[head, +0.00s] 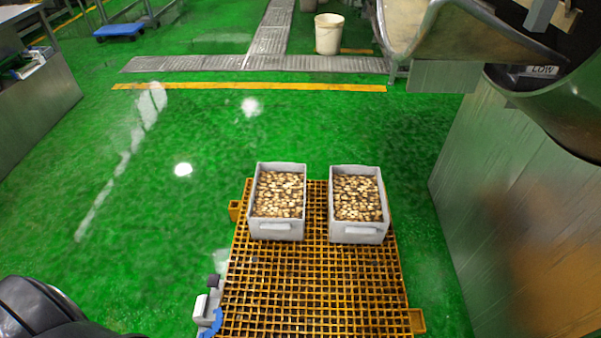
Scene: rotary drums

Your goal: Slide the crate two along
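Two light grey crates stand side by side on an orange grid platform (315,290), near its far edge. The left crate (277,232) and the right crate (356,235) are both upright and filled with small brown and cream pieces. A narrow gap of bare grid lies between them. A black rounded part, probably of my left arm, shows at the bottom left corner. Neither gripper can be made out, and nothing is touching either crate.
The near part of the grid is bare. A small grey, white and blue fitting (207,308) sits at its left edge. A metal panel (520,220) stands close on the right, below a drum. Green floor (150,220) is open on the left. A white bucket (328,35) stands far back.

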